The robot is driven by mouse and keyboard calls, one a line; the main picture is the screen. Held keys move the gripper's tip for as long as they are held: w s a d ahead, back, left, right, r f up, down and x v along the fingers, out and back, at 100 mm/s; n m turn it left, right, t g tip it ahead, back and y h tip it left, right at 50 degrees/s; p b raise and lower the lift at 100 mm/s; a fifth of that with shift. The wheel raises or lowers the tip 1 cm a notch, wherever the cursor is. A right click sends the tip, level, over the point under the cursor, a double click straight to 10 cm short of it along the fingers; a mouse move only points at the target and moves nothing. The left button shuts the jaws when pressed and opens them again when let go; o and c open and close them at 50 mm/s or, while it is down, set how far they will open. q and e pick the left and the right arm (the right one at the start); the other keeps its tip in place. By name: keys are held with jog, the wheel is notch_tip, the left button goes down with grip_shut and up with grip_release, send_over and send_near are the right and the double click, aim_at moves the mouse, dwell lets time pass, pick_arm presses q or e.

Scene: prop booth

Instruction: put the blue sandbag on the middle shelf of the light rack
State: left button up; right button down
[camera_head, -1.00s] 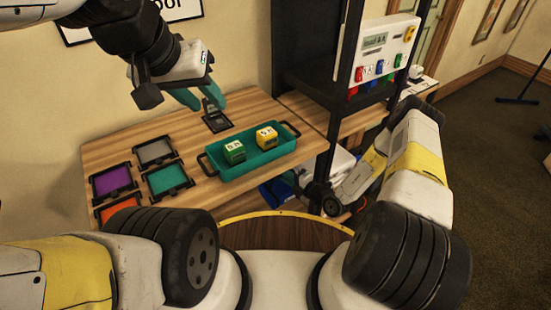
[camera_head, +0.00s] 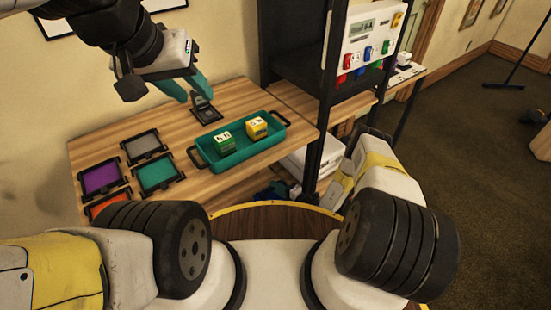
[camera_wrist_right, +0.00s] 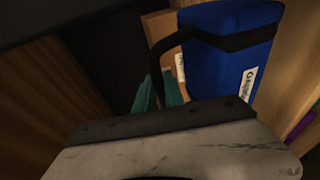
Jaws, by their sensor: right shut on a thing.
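The blue sandbag (camera_wrist_right: 232,55) fills the upper right of the right wrist view, with a black strap handle and a white label. My right gripper (camera_wrist_right: 163,90) has its teal fingers shut at the strap's end, beside the bag. In the head view this gripper is hidden low behind my right arm; a dark bluish patch (camera_head: 272,190) below the table edge may be the bag. A black rack (camera_head: 327,95) with dark shelves stands behind the table, probably the light rack; its lower levels are partly hidden. My left gripper (camera_head: 188,90) is open and empty above the table.
The wooden table (camera_head: 235,100) carries a teal tray (camera_head: 240,153) with a green and a yellow block, and several coloured panels at left. A control box (camera_head: 370,40) with coloured plugs sits on the rack. A white box (camera_head: 312,160) is below. Open floor lies right.

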jog(key=shift+w+f, duration=0.1)
jog(key=shift+f, duration=1.65)
jog(key=c, duration=1.4)
grip_release()
jog(key=shift+f, duration=0.25)
jog(key=shift+c, duration=0.2)
jog(key=shift+r, duration=0.1)
jog(key=shift+s+d, duration=0.2)
jog(key=shift+s, duration=0.05)
jog(key=v, duration=1.1)
jog(key=shift+s+d+r, duration=0.15)
jog(key=shift+s, duration=0.05)
